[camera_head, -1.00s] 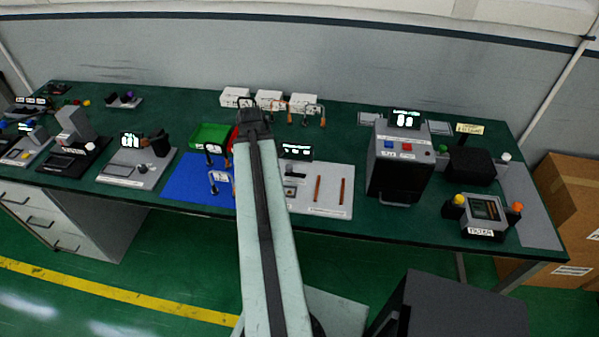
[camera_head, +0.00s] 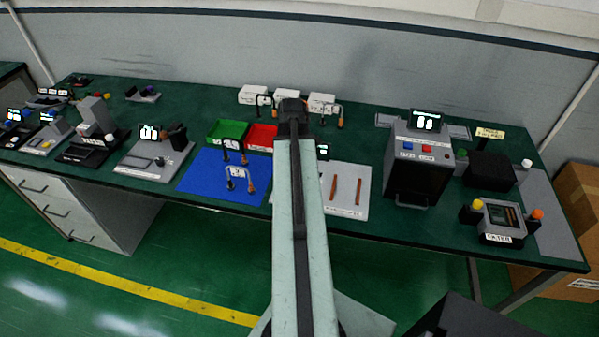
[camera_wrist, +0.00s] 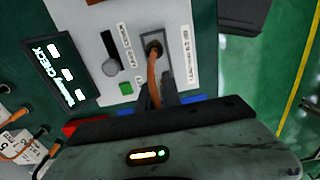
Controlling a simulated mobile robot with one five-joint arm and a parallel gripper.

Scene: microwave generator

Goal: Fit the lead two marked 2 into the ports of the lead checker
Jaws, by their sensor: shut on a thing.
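My gripper (camera_wrist: 160,100) is shut on an orange-brown lead (camera_wrist: 152,75). Its mark is hidden, so I cannot read a 2. The lead's dark end lies over a framed port area on the lead checker (camera_wrist: 178,85), a pale panel with a lit display (camera_wrist: 60,68), a grey knob and a green button. I cannot tell whether that end is seated. In the head view my gripper (camera_head: 291,106) is seen from behind, and my arm covers part of the checker (camera_head: 345,208) and the held lead.
Left of my arm, a blue mat (camera_head: 200,182) bears two leads (camera_head: 240,178), with green (camera_head: 228,131) and red (camera_head: 262,137) trays behind. White boxes (camera_head: 253,95) with leads stand at the back. A dark boxy device (camera_head: 412,175) stands to the right.

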